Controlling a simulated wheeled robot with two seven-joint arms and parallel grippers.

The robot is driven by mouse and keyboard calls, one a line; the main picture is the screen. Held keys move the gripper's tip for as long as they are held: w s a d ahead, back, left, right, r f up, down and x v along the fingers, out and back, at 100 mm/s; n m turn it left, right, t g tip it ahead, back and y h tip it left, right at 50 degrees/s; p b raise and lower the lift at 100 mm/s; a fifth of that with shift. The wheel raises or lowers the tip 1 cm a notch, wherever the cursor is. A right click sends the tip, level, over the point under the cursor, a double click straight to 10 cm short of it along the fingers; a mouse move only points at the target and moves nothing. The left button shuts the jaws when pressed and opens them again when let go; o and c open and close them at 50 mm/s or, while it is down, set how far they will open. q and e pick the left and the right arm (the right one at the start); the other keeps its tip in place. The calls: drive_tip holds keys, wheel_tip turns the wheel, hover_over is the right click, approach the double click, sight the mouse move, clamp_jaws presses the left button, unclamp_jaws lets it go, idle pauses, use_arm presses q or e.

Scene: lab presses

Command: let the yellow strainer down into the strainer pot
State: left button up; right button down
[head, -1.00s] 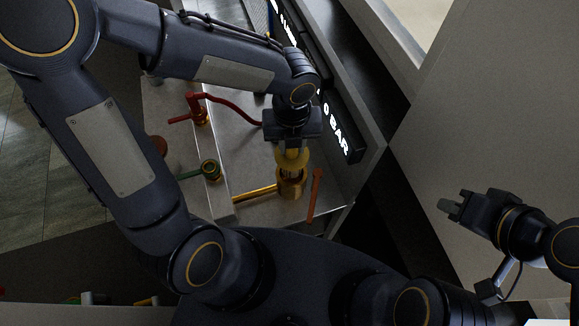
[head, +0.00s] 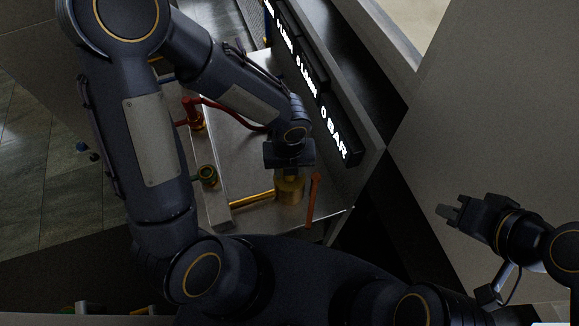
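The strainer pot (head: 290,192) is a brass-coloured cup with a long handle to the left, on the grey metal worktop. My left gripper (head: 289,166) points down, close above the pot. Its fingers and the pot's mouth are hidden under the gripper body. I cannot make out the yellow strainer apart from the pot, nor whether the fingers hold it. My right gripper (head: 454,201) is far to the right, away from the worktop, its fingers apart and empty.
A red lever fitting (head: 194,113) and a green-handled cup (head: 207,175) stand left of the pot. An orange-red bar (head: 314,200) lies close on its right. A dark panel with a lit "0 BAR" readout (head: 337,130) rises behind. The worktop (head: 235,185) is bare between.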

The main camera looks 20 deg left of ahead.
use_arm(q)
drive_tip(key=shift+o, duration=0.7)
drive_tip(key=shift+w, duration=0.1)
drive_tip(key=shift+r, duration=0.3)
wheel_tip(320, 180, up, 12)
drive_tip(key=p, duration=0.1)
drive_tip(key=shift+f+p, duration=0.25)
drive_tip(key=shift+p, duration=0.1)
